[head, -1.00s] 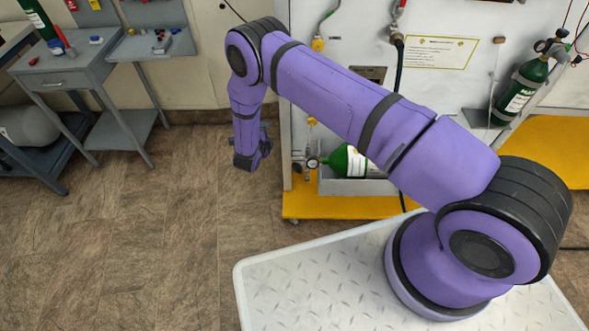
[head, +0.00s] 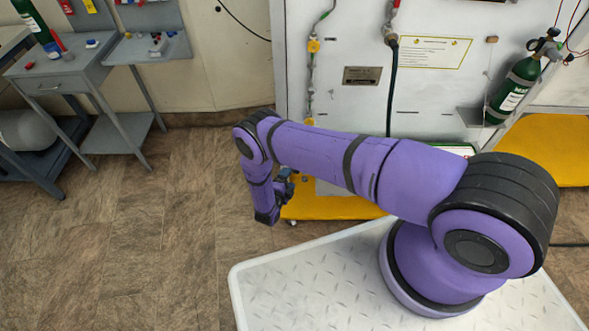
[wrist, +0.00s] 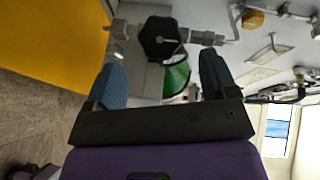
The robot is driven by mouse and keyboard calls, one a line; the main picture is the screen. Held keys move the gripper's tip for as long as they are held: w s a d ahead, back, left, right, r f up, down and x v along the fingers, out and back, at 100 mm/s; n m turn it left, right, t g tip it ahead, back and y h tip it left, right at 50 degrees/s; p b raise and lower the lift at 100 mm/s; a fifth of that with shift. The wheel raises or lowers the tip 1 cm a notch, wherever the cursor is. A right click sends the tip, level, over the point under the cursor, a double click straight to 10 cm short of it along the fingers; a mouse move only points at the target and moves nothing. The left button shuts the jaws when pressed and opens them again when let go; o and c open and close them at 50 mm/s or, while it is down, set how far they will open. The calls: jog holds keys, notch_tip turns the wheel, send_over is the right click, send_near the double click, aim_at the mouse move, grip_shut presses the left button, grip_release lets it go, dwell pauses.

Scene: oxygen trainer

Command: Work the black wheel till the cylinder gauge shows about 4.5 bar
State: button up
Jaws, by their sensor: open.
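A black, faceted disc (wrist: 160,37) that looks like the wheel sits on a metal pipe fitting in the wrist view. It is beyond the open fingertips, roughly between them, and apart from them. A green cylinder (wrist: 177,75) with a white part lies behind it. My gripper (wrist: 163,80) is open and empty, with one blue finger on each side. In the head view my gripper (head: 285,187) hangs low in front of the yellow base at the panel's left side. My arm hides the wheel and the low cylinder there. I see no readable gauge dial.
The grey panel (head: 350,30) carries pipes and a black hose (head: 391,90). Another green cylinder (head: 516,87) stands on the right side of the panel. A yellow base (head: 335,208) sticks out below. A grey workbench (head: 65,75) is at the left; the floor between is free.

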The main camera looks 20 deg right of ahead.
jog(key=x, duration=0.6)
jog(key=shift+w+d, duration=0.25)
jog(key=shift+w, duration=0.05)
jog(key=shift+c, duration=0.4)
jog(key=c, duration=0.8)
jog(key=shift+c, duration=0.2)
jog(key=shift+n, duration=0.3)
jog(key=n+g, duration=0.2)
jog(key=n, duration=0.1)
jog(key=n+g, duration=0.3)
jog(key=n, duration=0.1)
